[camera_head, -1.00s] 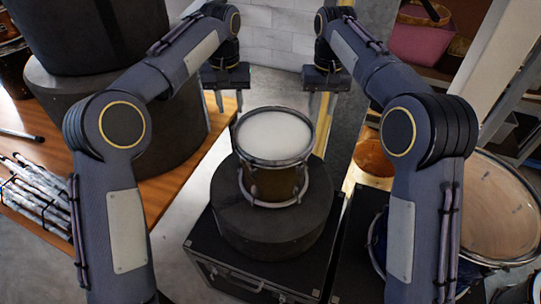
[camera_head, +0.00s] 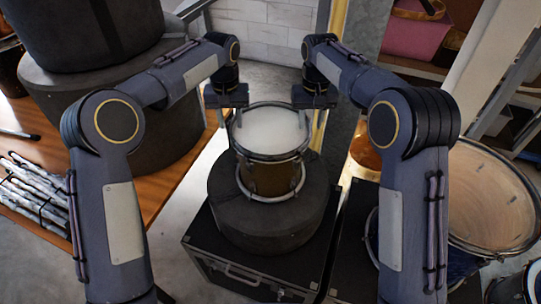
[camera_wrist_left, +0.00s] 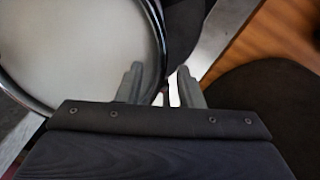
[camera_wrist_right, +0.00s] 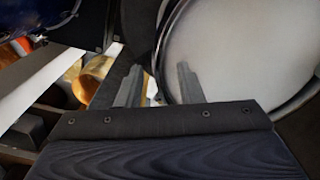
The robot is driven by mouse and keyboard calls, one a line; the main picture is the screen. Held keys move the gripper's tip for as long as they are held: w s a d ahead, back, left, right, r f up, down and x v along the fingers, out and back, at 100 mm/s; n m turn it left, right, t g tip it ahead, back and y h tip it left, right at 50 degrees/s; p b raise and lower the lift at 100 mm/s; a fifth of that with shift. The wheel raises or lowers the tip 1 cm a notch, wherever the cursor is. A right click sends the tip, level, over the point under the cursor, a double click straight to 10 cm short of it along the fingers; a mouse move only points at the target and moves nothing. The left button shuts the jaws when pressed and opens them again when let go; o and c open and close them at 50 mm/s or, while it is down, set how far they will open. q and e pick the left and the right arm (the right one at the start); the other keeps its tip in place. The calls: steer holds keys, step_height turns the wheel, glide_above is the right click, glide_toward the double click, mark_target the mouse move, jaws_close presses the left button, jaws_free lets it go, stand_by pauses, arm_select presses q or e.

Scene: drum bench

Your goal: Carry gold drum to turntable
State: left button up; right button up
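The gold drum (camera_head: 268,178) has a white head, a dark rim and a brown-gold shell. It stands upright on a round black case (camera_head: 265,222). My left gripper (camera_head: 231,113) is at the left of its rim and my right gripper (camera_head: 311,108) at the right. In the left wrist view the rim (camera_wrist_left: 160,45) runs between the open fingers (camera_wrist_left: 163,80). In the right wrist view the rim (camera_wrist_right: 160,60) also passes between the open fingers (camera_wrist_right: 157,82). Contact with the rim cannot be told. I cannot make out a turntable for certain.
The round case sits on a black flight case (camera_head: 230,272). A wooden table (camera_head: 165,190) at left holds large black cases (camera_head: 130,120) and bundled sticks (camera_head: 35,190). A blue drum with a pale head (camera_head: 495,200) stands at right, near a golden round object (camera_head: 366,152).

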arm_select(q)
steer(key=shift+f, duration=0.35)
arm_select(e)
steer(key=shift+f, duration=0.35)
arm_select(q)
steer(key=shift+c, duration=0.3)
arm_select(e)
steer(key=shift+c, duration=0.3)
arm_select(q)
jaws_close()
arm_select(e)
jaws_close()
arm_select(q)
steer(key=shift+w+r, duration=0.1)
steer(key=shift+r, duration=0.15)
arm_select(e)
steer(key=shift+w+r, duration=0.1)
steer(key=shift+r, duration=0.15)
